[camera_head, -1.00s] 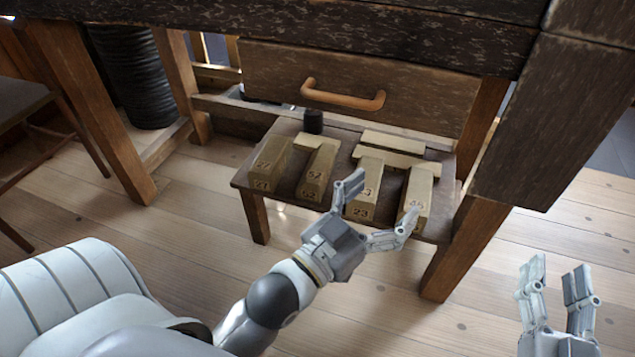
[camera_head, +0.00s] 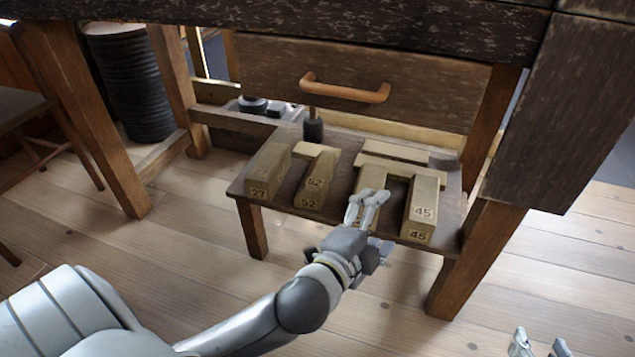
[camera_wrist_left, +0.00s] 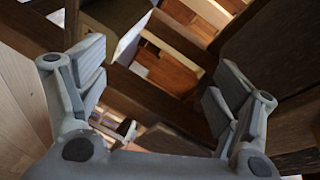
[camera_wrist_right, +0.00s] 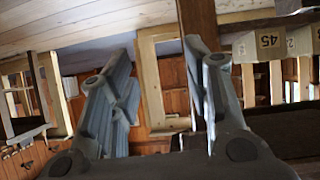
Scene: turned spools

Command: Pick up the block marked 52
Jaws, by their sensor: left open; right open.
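The block marked 52 (camera_head: 316,182) is a long wooden block lying on the low dark shelf (camera_head: 283,207), second from the left, its numbered end toward me. My left gripper (camera_head: 366,199) is open in front of the third block (camera_head: 372,177), to the right of block 52, and hides that block's number. It is apart from block 52. In the left wrist view, the open left fingers (camera_wrist_left: 152,85) have nothing clearly between them. My right gripper (camera_head: 538,344) is at the bottom right edge, mostly cut off. The right wrist view shows its open, empty fingers (camera_wrist_right: 162,80).
A block that seems to read 27 (camera_head: 267,172) stands left of block 52; block 45 (camera_head: 423,210) is at the right. Flat wooden pieces (camera_head: 396,151) and a dark knobbed object (camera_head: 313,128) are behind. A drawer (camera_head: 430,92) hangs above, and table legs (camera_head: 471,258) flank the shelf.

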